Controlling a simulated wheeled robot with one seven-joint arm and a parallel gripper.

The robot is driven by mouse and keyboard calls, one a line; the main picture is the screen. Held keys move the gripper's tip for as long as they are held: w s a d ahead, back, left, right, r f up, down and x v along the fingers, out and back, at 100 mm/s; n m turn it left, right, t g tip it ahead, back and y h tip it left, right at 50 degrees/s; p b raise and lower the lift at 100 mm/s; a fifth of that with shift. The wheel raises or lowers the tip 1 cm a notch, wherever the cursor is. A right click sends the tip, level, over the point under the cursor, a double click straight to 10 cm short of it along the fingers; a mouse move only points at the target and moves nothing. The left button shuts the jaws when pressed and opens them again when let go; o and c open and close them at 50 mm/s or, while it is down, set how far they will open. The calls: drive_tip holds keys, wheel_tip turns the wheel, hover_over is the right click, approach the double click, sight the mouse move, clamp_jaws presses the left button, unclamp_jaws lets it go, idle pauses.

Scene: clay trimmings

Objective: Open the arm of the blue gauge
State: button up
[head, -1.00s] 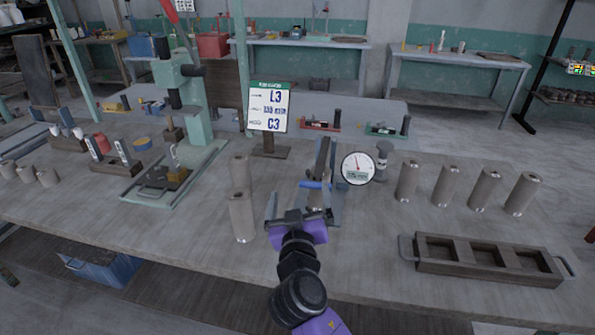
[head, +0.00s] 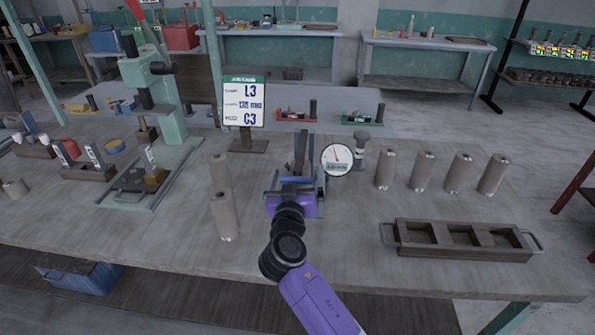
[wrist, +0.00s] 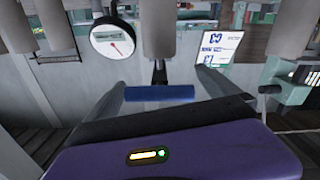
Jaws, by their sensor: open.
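The gauge stands near the middle of the bench, with a round white dial (head: 337,159) on its right and a dark upright post behind my gripper. The dial also shows in the wrist view (wrist: 112,38), where the scene looks upside down. A blue bar (wrist: 160,92) on the gauge lies crosswise between my fingers in the wrist view; in the head view my gripper mostly hides it. My gripper (head: 297,181) is open, with one finger on each side of the bar. I cannot tell whether a finger touches it.
Two grey-brown cylinders (head: 223,215) stand close to the left of my gripper. Several more (head: 424,170) stand to the right, behind a dark tray (head: 458,252) with compartments. A sign (head: 244,101) stands behind the gauge, and a green press (head: 150,85) stands at the left.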

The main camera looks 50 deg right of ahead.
drive_tip(key=shift+w+d, duration=0.2)
drive_tip(key=shift+d, duration=0.1)
